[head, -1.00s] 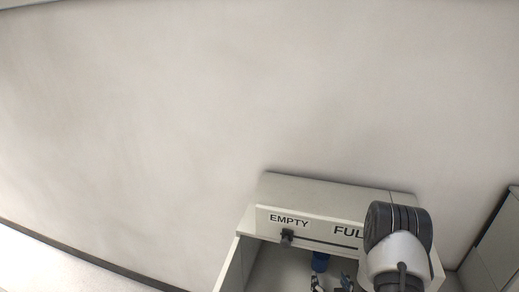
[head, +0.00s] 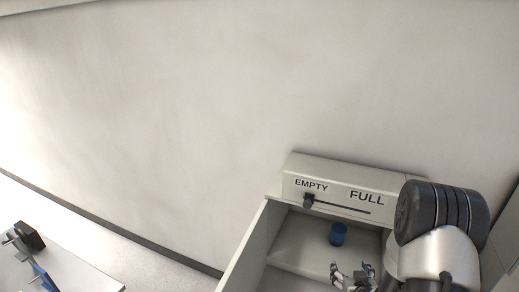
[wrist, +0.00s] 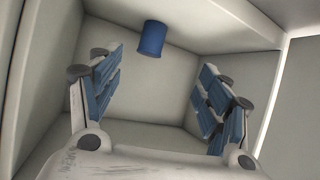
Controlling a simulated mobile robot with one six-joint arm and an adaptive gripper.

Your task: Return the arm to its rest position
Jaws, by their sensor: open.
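My gripper (wrist: 156,95) is open and empty, with its blue-padded fingers spread wide in the wrist view. In the head view my gripper (head: 352,277) shows at the bottom, inside the open pale bin, partly cut off by the frame edge. My arm's dark and white joint stands at the right of the head view and hides part of the bin. A blue cylinder (head: 338,234) stands in the bin near its back wall, apart from the fingers. It also shows beyond the fingertips in the wrist view (wrist: 152,38).
The bin (head: 243,246) has raised walls around my gripper. Its back panel (head: 335,190) reads EMPTY and FULL, with a dark slider (head: 308,201) at the EMPTY end. A grey table (head: 75,275) with dark and blue equipment stands at lower left. A blank wall fills the background.

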